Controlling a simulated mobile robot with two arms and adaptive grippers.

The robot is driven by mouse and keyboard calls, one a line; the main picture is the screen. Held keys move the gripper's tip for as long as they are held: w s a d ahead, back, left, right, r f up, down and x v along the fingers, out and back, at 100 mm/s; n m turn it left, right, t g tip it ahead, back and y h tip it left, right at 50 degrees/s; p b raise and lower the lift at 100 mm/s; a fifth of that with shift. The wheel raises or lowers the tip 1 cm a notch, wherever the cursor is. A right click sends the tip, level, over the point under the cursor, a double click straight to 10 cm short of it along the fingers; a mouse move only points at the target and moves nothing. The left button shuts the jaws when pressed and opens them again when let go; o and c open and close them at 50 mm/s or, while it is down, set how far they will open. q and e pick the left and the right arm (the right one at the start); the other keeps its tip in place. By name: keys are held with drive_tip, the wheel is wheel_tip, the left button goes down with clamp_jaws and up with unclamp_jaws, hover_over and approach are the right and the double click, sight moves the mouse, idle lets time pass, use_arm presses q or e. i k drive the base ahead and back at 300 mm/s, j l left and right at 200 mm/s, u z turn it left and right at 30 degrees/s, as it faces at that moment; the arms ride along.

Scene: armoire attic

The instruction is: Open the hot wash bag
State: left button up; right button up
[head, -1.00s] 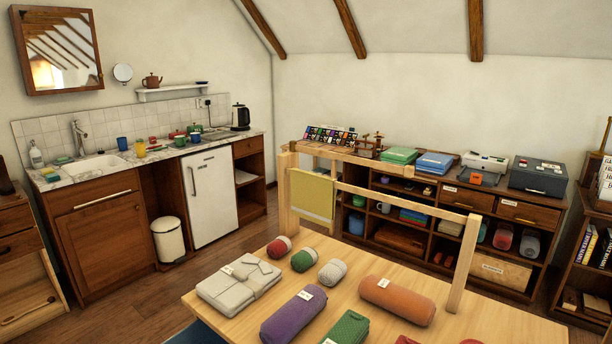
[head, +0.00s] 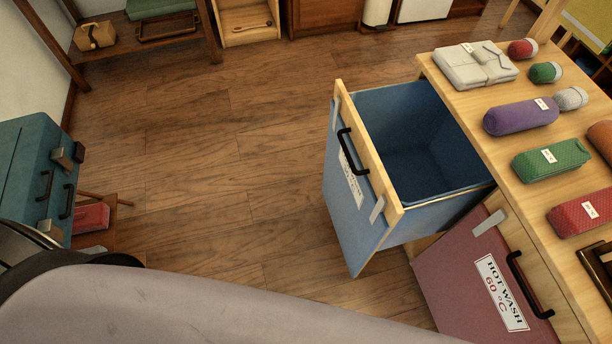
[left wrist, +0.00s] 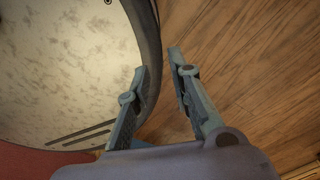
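The hot wash bag (head: 462,277) is a red fabric bin under the table at the lower right of the head view. Its front has a wooden top rail, a black handle (head: 528,287) and a white label reading "HOT WASH 60 °C". It sits closed against the table. My left gripper (left wrist: 160,68) shows in the left wrist view with its two fingers apart and nothing between them, over the wooden floor beside my base. The gripper itself does not show in the head view; a pale arm link of mine crosses the bottom. My right gripper is not in view.
A blue bag (head: 353,190) beside it is pulled out, open and empty-looking, jutting into the floor space. The table (head: 478,118) carries folded cloth and several rolls. A teal case (head: 36,185) stands at the left. The floor (head: 215,165) between is clear.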

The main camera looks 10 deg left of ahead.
sight(484, 280)
drive_tip(key=z, duration=1.7)
